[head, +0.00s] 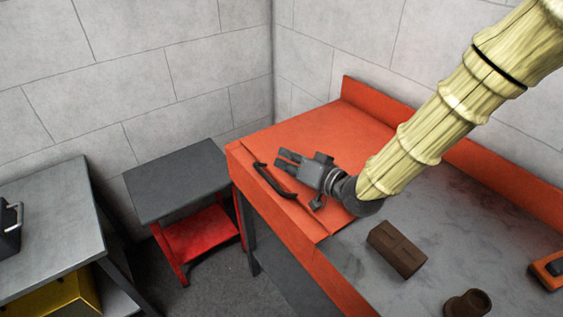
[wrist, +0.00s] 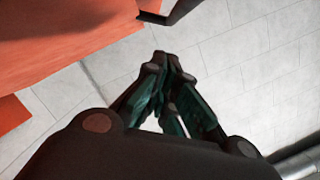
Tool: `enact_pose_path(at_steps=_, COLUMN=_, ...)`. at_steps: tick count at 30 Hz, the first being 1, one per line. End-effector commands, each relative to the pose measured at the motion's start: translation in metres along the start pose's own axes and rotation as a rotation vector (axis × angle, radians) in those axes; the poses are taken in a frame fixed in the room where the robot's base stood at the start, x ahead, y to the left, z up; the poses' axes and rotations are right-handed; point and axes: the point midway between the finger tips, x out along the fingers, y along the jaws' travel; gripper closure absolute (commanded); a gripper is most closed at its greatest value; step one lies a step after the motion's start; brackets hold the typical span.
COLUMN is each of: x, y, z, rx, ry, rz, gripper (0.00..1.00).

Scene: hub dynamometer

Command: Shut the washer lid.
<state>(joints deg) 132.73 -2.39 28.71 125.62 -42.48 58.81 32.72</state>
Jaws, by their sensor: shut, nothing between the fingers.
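The washer lid (head: 318,130) is the orange panel at the left end of the orange-edged bench in the head view. It looks flat or nearly so; I cannot tell whether it is fully down. Its black bar handle (head: 274,184) runs along the near left edge. My gripper (head: 281,158) is over the lid, just behind the handle, and looks shut with nothing in it. In the wrist view the fingertips (wrist: 168,62) meet. An orange surface, probably the lid (wrist: 60,45), is at upper left there, and a dark bar, probably the handle, at the top.
The grey bench top holds a brown block (head: 396,249), a brown round part (head: 467,304) and an orange-and-black device (head: 549,269). A grey-topped red cart (head: 178,180) stands left of the bench. A grey table (head: 50,235) is further left. Block walls close the back.

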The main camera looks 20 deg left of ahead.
Motion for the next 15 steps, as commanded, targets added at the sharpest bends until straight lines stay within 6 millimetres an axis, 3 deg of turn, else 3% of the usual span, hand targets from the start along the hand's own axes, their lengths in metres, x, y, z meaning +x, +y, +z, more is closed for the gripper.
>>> enact_pose_path(at_steps=1, x=-0.005, y=-0.002, z=-0.006, rx=0.001, ry=0.003, rz=0.000, gripper=1.00)
enact_pose_path(at_steps=15, x=-0.079, y=-0.001, z=-0.006, rx=0.000, ry=0.009, rz=0.001, gripper=1.00)
